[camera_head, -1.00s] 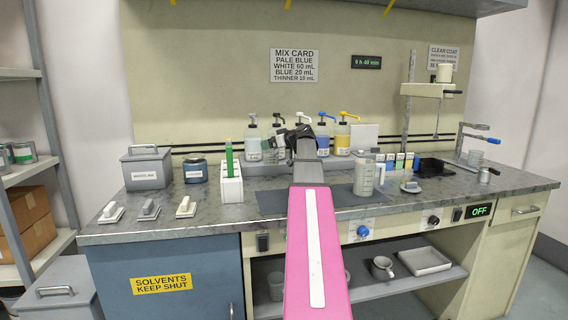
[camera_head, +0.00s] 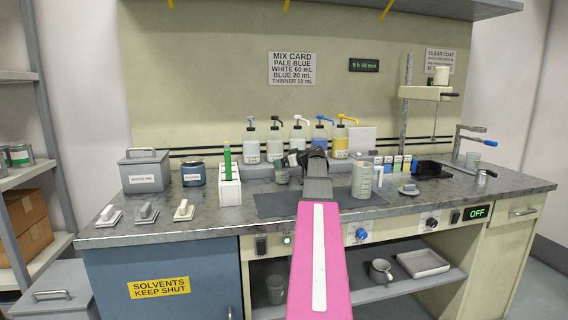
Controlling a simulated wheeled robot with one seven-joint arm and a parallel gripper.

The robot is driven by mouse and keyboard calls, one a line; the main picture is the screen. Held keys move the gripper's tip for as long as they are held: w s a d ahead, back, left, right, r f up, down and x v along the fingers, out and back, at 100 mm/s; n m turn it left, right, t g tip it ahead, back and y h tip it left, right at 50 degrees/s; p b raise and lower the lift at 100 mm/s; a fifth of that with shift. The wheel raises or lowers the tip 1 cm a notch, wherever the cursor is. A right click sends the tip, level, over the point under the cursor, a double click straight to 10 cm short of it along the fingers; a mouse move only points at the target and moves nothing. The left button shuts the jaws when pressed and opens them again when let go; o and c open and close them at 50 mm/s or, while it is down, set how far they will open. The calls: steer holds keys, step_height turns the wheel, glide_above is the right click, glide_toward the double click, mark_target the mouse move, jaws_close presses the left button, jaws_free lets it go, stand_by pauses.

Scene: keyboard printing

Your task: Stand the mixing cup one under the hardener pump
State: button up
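A small grey-green see-through cup (camera_head: 282,175), which I take to be the mixing cup, is at the left of my gripper (camera_head: 291,161), in front of the pump bottles. The dark fingers are at the cup's upper right and appear shut on it; my arm partly hides them. I cannot tell whether the cup's base touches the bench. Several pump bottles stand behind in a row: a grey-topped one (camera_head: 251,146), a black-topped one (camera_head: 275,144), a white-topped one (camera_head: 299,136), a blue-topped one (camera_head: 321,138) and a yellow-topped one (camera_head: 340,141). Their labels are too small to read, so I cannot tell the hardener pump.
A clear graduated jug (camera_head: 361,182) stands right of my arm. A white rack (camera_head: 230,188) with a green tube, a blue-labelled tin (camera_head: 194,174) and a grey box (camera_head: 146,172) stand left. A dark mat (camera_head: 277,207) lies clear in front. A stand (camera_head: 407,110) rises at right.

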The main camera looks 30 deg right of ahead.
steer(key=o, duration=0.7)
steer(key=shift+f, duration=0.1)
steer(key=shift+o, duration=0.2)
steer(key=shift+s+r, duration=0.1)
steer(key=shift+r, duration=0.1)
steer(key=v, duration=1.1)
steer(key=shift+s+d, duration=0.2)
steer(key=shift+s, duration=0.1)
steer(key=shift+r, duration=0.15)
